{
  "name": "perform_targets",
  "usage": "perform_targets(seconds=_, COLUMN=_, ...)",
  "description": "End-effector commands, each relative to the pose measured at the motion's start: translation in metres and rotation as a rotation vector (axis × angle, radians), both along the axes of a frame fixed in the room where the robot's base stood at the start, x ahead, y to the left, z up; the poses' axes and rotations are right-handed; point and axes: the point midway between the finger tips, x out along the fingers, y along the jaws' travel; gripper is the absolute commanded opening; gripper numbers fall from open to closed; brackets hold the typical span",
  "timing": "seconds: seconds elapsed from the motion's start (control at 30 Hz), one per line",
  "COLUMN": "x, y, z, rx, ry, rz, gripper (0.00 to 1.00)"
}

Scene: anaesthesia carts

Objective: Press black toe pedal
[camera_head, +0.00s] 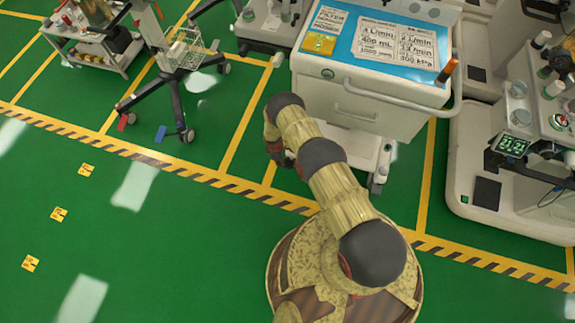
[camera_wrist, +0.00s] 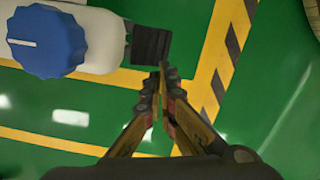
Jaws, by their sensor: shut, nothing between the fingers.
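A black ribbed pedal (camera_wrist: 151,45) juts from the end of a white housing in the wrist view. A round blue knob (camera_wrist: 46,42) with a white line sits on that housing. My gripper (camera_wrist: 162,70) is shut and empty, its fingertips just below the pedal's lower right corner in the picture. I cannot tell whether they touch it or stay above it. In the head view my gripper (camera_head: 281,158) is beside the front lower left of the white cart (camera_head: 360,108), partly behind my arm. I cannot make out the pedal in that view.
A wheeled stand (camera_head: 178,105) with a wire basket is at left. A grey machine (camera_head: 520,200) with a small display is at right. Yellow floor lines and a striped band cross the green floor.

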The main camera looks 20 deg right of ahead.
Motion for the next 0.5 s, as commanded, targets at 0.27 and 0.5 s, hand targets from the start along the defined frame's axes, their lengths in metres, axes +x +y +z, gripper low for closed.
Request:
perform_targets(seconds=0.27, x=-0.001, y=0.0, z=0.0, rx=0.0, ry=0.002, rz=-0.001, gripper=0.0)
perform_targets(seconds=0.5, x=0.001, y=0.001, z=0.018, rx=0.0, ry=0.001, rz=-0.001, gripper=0.0)
